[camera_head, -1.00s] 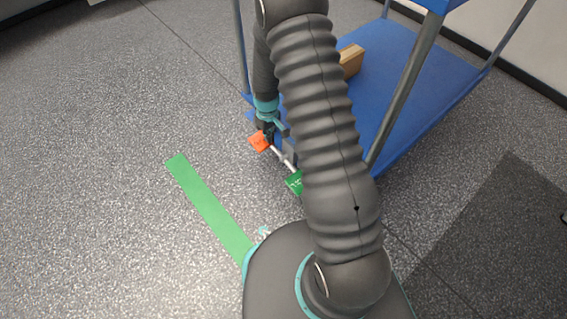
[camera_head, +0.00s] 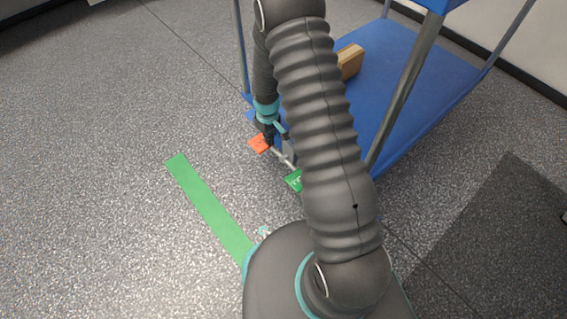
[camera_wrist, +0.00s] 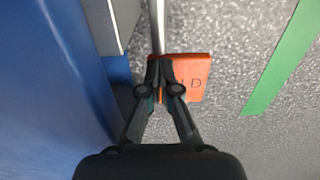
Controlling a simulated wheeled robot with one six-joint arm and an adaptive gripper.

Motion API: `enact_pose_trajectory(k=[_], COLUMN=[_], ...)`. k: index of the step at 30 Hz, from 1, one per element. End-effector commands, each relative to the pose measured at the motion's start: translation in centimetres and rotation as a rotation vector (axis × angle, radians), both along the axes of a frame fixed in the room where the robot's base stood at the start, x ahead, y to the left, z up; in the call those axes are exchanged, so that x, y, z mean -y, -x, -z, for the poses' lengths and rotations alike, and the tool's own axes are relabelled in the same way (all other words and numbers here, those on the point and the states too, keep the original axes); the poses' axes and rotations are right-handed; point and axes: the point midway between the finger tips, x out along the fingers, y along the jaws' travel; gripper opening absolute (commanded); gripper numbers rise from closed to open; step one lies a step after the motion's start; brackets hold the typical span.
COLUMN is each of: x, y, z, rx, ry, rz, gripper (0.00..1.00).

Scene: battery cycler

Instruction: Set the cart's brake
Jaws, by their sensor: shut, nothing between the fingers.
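The cart (camera_head: 420,75) is blue with grey metal posts, and its lower deck fills the upper right of the head view. At its near left edge a metal bar carries an orange-red pedal (camera_head: 258,144) at one end and a green pedal (camera_head: 294,181) at the other. My gripper (camera_head: 270,140) is at the orange pedal, pointing down. In the wrist view the shut fingertips (camera_wrist: 166,98) overlap the orange pedal (camera_wrist: 197,75), which bears letters ending in "LD". Whether the tips touch the pedal I cannot tell. The fingers hide part of its lettering.
A brown box (camera_head: 350,60) lies on the cart's lower deck. A green strip (camera_head: 208,208) lies on the speckled grey floor left of the cart. A dark mat (camera_head: 500,235) is at the right. The floor on the left is open.

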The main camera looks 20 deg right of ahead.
Motion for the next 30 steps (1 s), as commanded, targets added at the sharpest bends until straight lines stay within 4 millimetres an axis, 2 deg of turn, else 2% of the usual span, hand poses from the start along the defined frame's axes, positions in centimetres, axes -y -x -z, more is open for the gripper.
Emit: enact_pose_trajectory(k=[16, 30], x=[0.0, 0.0], y=[0.0, 0.0], z=[0.3, -2.8], rx=[0.001, 0.001], ry=[0.0, 0.0], rz=[0.0, 0.0], gripper=[0.0, 0.0])
